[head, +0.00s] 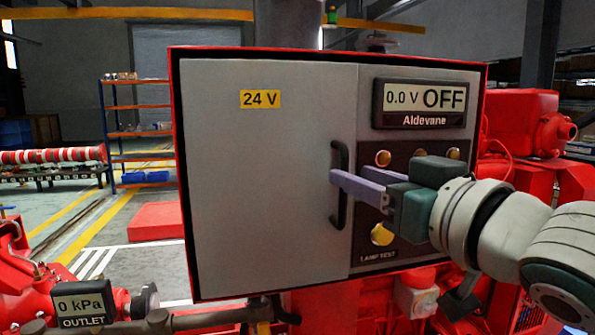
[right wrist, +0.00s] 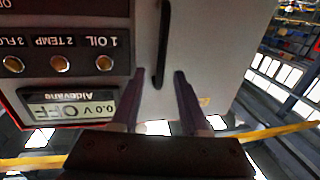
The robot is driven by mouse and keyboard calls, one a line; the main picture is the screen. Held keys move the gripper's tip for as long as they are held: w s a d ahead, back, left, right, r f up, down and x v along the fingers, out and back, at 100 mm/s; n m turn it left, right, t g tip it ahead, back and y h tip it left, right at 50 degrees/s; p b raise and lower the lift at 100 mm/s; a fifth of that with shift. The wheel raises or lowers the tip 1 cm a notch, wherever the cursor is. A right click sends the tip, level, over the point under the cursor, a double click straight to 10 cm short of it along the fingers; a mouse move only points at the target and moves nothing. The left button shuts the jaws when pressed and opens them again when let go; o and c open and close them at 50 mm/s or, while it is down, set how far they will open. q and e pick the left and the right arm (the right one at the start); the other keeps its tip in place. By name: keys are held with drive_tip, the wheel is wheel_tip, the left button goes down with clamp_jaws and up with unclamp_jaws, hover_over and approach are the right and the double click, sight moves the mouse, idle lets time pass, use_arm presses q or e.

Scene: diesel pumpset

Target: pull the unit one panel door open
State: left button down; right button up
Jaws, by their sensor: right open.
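The unit one panel door (head: 265,190) is a grey panel with a yellow 24 V label, and it looks shut and flush in its red-edged cabinet. Its black vertical handle (head: 341,210) is near the door's right edge. My right gripper (head: 340,180) is open at the handle's middle. In the right wrist view, which is upside down, the handle (right wrist: 162,45) runs between the fingertips (right wrist: 160,78); I cannot tell whether either finger touches it. The door (right wrist: 215,50) also shows there. My left gripper is not in view.
Right of the door is a fixed panel with a display (head: 423,103) reading 0.0 V OFF, several round lamps and a lamp test button (head: 382,235). Red pump parts and a 0 kPa gauge (head: 83,303) are at lower left. Floor behind the cabinet's left side looks open.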

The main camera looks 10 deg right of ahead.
drive_tip(key=shift+x, duration=1.15)
clamp_jaws()
idle(0.6)
